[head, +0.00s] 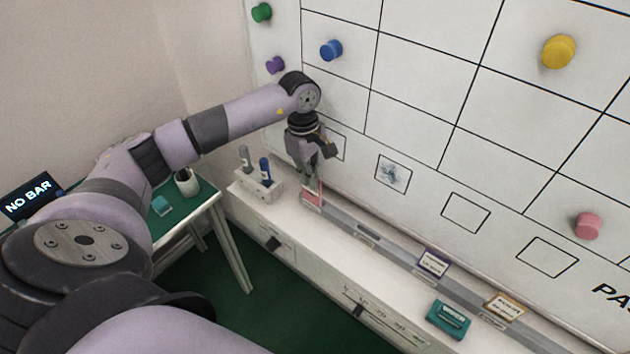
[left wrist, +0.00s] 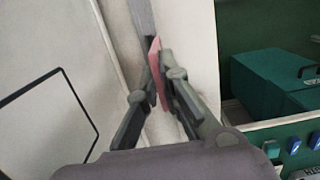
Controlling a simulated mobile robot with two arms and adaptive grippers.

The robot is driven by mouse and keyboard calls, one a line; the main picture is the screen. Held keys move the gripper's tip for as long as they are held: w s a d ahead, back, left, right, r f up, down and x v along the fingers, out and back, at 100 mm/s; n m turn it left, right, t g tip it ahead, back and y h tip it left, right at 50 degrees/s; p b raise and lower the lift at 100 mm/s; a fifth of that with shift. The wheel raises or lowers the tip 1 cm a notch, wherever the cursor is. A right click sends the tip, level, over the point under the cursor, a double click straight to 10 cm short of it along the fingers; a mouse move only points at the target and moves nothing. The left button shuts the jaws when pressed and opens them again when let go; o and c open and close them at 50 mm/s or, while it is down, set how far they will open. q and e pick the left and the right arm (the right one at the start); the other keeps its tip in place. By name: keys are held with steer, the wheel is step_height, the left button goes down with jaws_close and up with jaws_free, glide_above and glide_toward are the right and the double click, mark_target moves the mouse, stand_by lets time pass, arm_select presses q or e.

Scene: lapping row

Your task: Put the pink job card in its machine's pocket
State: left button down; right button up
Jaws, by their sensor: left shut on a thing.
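The pink job card (head: 312,197) is at the left end of the grey rail along the foot of the whiteboard. My left gripper (head: 309,182) points down there and is shut on the card's upper part. In the left wrist view the pink card (left wrist: 154,66) stands edge-on between the two fingers of the left gripper (left wrist: 158,85). I cannot tell whether the card touches the rail. A purple-edged card (head: 433,262) and an orange-edged card (head: 507,306) stand in the rail further right. My right gripper is not in view.
The whiteboard (head: 430,110) carries a grid and coloured knobs, including a pink knob (head: 587,226) at lower right. A pen holder (head: 259,182) stands left of the gripper on the white ledge. A teal eraser-like block (head: 448,319) lies on the ledge at right. A green table (head: 186,212) is at left.

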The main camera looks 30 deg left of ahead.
arm_select(q)
steer(key=f, duration=0.1)
steer(key=w+f+b, duration=0.1)
steer(key=f, duration=0.1)
steer(key=shift+w+f+b, duration=0.3)
steer(key=shift+f+b, duration=0.05)
steer(key=shift+s+f, duration=0.1)
steer(key=shift+f, duration=0.05)
steer(key=c, duration=1.8)
jaws_free()
